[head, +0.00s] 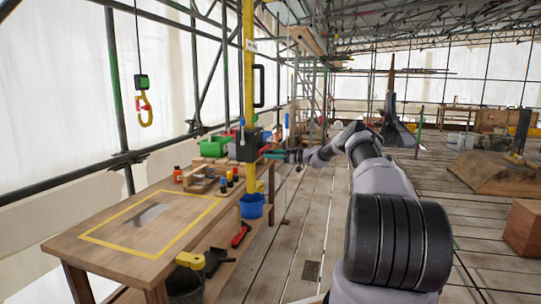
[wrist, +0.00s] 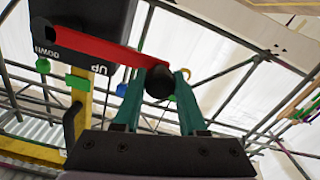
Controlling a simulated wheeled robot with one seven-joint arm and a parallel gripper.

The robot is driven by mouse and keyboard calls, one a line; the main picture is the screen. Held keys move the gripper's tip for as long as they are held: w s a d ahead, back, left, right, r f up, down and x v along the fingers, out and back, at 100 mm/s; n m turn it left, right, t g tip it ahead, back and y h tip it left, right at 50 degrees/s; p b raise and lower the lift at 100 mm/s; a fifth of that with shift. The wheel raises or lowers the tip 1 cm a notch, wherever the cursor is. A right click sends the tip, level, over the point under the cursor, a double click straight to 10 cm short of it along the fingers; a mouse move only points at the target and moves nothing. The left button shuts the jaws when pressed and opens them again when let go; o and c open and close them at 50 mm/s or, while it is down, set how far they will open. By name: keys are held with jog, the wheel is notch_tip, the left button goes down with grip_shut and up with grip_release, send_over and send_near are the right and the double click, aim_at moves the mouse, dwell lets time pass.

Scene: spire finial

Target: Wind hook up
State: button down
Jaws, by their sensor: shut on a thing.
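The yellow hook (head: 145,108) hangs on a thin cable under a small dark block at the upper left of the head view, above and apart from the workbench. The dark winch box (head: 244,146) is fixed to a yellow post; its "UP" and "DOWN" lettering shows in the wrist view. A red crank arm (wrist: 95,48) runs across the box face and ends in a black knob (wrist: 159,84). My gripper (wrist: 159,95) has its teal fingers shut on this knob. In the head view my gripper (head: 275,154) is small, at the right side of the box.
The wooden workbench (head: 75,245) has a yellow taped rectangle (head: 120,252) with a grey patch inside. Bottles, a wooden rack and green bins (head: 213,145) stand at its far end. A blue bucket (head: 252,206) is beside it. The plank floor right of the bench is mostly clear.

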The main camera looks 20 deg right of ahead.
jog(key=shift+c, duration=2.3)
grip_release()
jog(key=v, duration=1)
jog(key=shift+s+d, duration=0.25)
jog(key=shift+d, duration=0.1)
